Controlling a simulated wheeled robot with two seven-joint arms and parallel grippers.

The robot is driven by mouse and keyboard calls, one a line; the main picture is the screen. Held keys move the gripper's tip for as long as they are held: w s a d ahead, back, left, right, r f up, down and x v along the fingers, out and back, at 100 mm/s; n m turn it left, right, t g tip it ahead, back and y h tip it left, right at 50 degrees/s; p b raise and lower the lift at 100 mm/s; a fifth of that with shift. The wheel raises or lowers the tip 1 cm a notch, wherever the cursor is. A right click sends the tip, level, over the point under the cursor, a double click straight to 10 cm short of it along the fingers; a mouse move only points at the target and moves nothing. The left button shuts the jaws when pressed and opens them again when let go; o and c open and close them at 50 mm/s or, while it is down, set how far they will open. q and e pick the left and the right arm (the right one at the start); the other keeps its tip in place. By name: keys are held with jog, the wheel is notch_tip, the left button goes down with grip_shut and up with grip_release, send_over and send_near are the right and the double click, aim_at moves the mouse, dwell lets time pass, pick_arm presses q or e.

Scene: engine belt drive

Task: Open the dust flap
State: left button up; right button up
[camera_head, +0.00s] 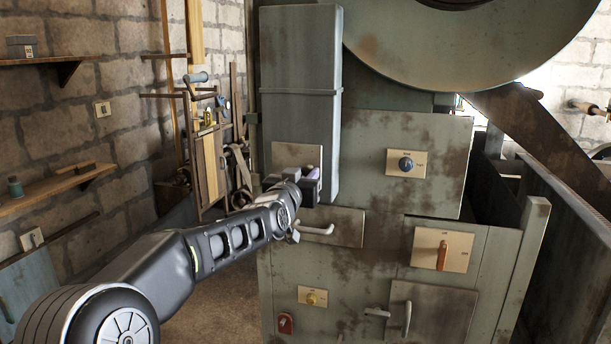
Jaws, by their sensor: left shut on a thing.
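My left gripper (312,187) is at the front of the tall grey-green chute (300,60), low on it. It is shut on a small part there, mostly hidden by the fingers; a pale purple bit (314,172) shows just above them. A beige plate (290,153) lies behind the gripper. Just below is a grey panel (345,228) with a white bar handle (317,230), apart from the fingers. A lower right hatch (440,312) has a pale handle (406,318). I cannot tell which panel is the dust flap. My right gripper is not in view.
A large wheel guard (470,45) overhangs at upper right. Wall shelves (55,187) are at left. Floor left of the machine is open.

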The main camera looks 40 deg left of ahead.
pick_arm(q)
grip_shut()
dwell(0.8)
